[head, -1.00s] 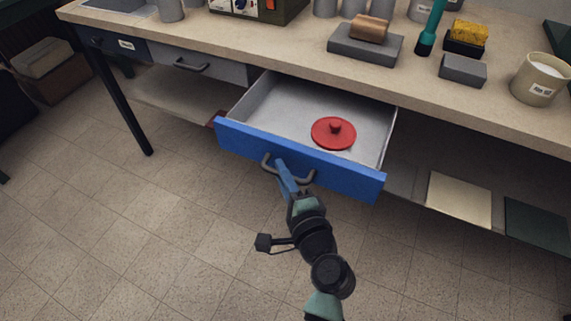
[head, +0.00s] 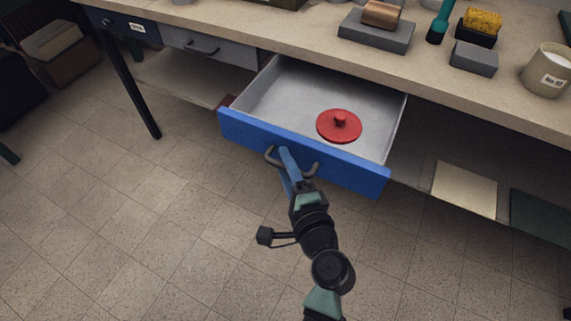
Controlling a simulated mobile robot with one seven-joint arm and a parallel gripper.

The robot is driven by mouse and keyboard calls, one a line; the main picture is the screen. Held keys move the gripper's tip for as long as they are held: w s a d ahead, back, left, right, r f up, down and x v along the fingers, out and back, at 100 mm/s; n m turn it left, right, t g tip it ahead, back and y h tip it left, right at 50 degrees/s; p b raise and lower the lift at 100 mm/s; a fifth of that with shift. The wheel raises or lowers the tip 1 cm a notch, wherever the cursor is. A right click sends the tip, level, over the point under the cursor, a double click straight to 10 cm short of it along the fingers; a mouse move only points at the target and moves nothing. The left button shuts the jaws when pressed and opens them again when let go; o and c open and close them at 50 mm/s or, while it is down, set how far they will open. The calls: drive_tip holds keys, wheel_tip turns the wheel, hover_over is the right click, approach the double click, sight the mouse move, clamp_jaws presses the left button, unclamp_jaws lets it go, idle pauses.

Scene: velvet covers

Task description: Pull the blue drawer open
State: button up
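The blue drawer (head: 345,168) is pulled out from under the workbench, and its grey inside shows. A round red lid (head: 339,126) with a knob lies on the drawer floor, right of the middle. The drawer's dark bow handle (head: 309,172) is on the blue front. My gripper (head: 286,158) is at the handle, with its blue fingers over the left part of the bar. The fingers look close together there, but their tips and the exact grip are partly hidden.
A grey drawer (head: 205,45) and a dark drawer (head: 121,22) left of it are shut. The bench top (head: 310,38) holds grey blocks, a yellow sponge (head: 482,21) and a cream pot (head: 547,71). A lower shelf holds flat panels. The tiled floor in front is clear.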

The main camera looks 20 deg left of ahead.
drive_tip(key=v, duration=1.3)
drive_tip(key=shift+p, duration=0.45)
drive_tip(key=w+d+r+n+t+h, duration=0.1)
drive_tip(key=w+r+n+t+h, duration=0.2)
drive_tip(key=r, duration=0.6)
drive_tip(key=w+d+r+n+t, duration=0.1)
drive_tip(key=w+r+n+t, duration=0.3)
drive_tip(key=r, duration=0.6)
drive_tip(key=w+d+r+n+h, duration=0.15)
drive_tip(key=w+r, duration=0.25)
drive_tip(key=r, duration=0.5)
drive_tip(key=s+d+r+n+t+h, duration=0.15)
drive_tip(key=s+r+t+h, duration=0.35)
drive_tip(key=r, duration=0.8)
drive_tip(key=s+d+r+n+t+h, duration=0.15)
drive_tip(key=s+r+t, duration=0.35)
drive_tip(key=r, duration=0.8)
wheel_tip(320, 180, up, 21)
drive_tip(key=g+p, duration=0.1)
drive_tip(key=p, duration=2.1)
drive_tip(key=shift+d+f+m, duration=0.2)
drive_tip(key=shift+d+m, duration=0.15)
drive_tip(key=shift+d, duration=0.05)
